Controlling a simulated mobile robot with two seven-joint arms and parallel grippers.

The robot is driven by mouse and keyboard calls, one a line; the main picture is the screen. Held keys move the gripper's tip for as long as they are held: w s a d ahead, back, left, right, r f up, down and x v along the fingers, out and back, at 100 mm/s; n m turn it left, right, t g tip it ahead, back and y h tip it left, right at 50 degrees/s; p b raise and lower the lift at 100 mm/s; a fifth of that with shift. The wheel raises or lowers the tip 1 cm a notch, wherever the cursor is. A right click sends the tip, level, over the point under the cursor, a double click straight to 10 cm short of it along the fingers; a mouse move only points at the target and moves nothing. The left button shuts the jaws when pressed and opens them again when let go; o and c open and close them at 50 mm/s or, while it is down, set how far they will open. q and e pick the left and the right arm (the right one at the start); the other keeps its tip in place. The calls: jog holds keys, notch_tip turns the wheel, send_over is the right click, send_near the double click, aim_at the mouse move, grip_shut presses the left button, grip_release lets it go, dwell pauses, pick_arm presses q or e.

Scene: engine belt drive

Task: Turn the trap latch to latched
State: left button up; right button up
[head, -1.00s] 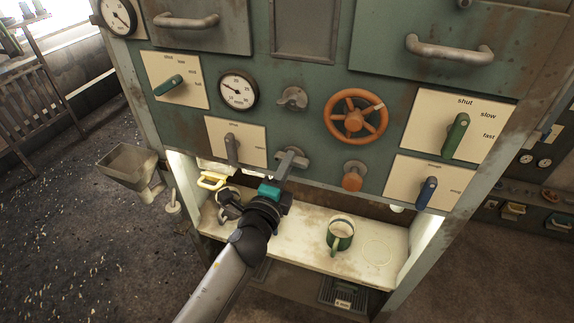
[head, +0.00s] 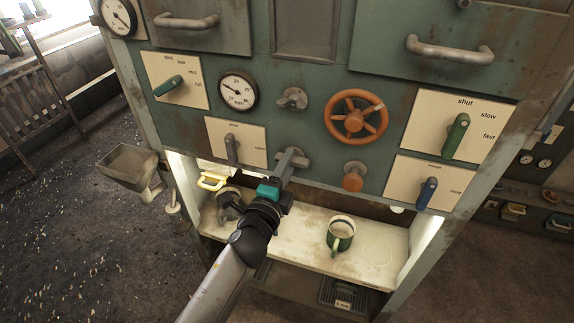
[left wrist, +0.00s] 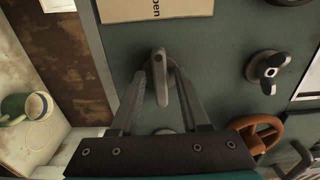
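A small grey lever (left wrist: 160,78) stands out from the green panel in the left wrist view. It has no readable label of its own, so I cannot confirm from lettering that it is the trap latch. My left gripper (left wrist: 161,82) is open, with one finger on each side of the lever. I cannot tell whether either finger touches it. In the head view my left gripper (head: 287,165) reaches up to the panel and hides most of this lever. My right gripper is not in view.
A shelf holds a green mug (head: 340,236). An orange knob (head: 352,178), a handwheel (head: 355,116) and a grey wing knob (head: 292,98) surround the gripper. A labelled plate with a grey lever (head: 232,148) is to its left. A yellow handle (head: 212,181) sits lower left.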

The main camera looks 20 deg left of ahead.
pick_arm(q)
jog(key=shift+o, duration=0.2)
jog(key=shift+s, duration=0.1)
jog(key=s+b, duration=0.1)
jog(key=s, duration=1.4)
jog(key=shift+a+b, duration=0.25)
jog(key=shift+b, duration=0.1)
jog(key=s+f+n+g+b, duration=0.1)
jog(key=s+f+n+g, duration=0.15)
jog(key=f, duration=0.85)
jog(key=s+d+f+n+g+b, duration=0.1)
jog(key=s+f+n+g, duration=0.15)
jog(key=f, duration=0.75)
jog(key=s+f+n+g, duration=0.2)
jog(key=f+g, duration=0.1)
jog(key=f, duration=0.8)
jog(key=s+a+f+n+g+b, duration=0.2)
jog(key=s+f+n+g, duration=0.6)
jog(key=s+f, duration=1.2)
jog(key=s+a, duration=0.2)
jog(key=s, duration=0.2)
jog(key=shift+f+g+y+b, duration=0.25)
jog(key=shift+g+y+b, duration=0.05)
jog(key=shift+b, duration=0.05)
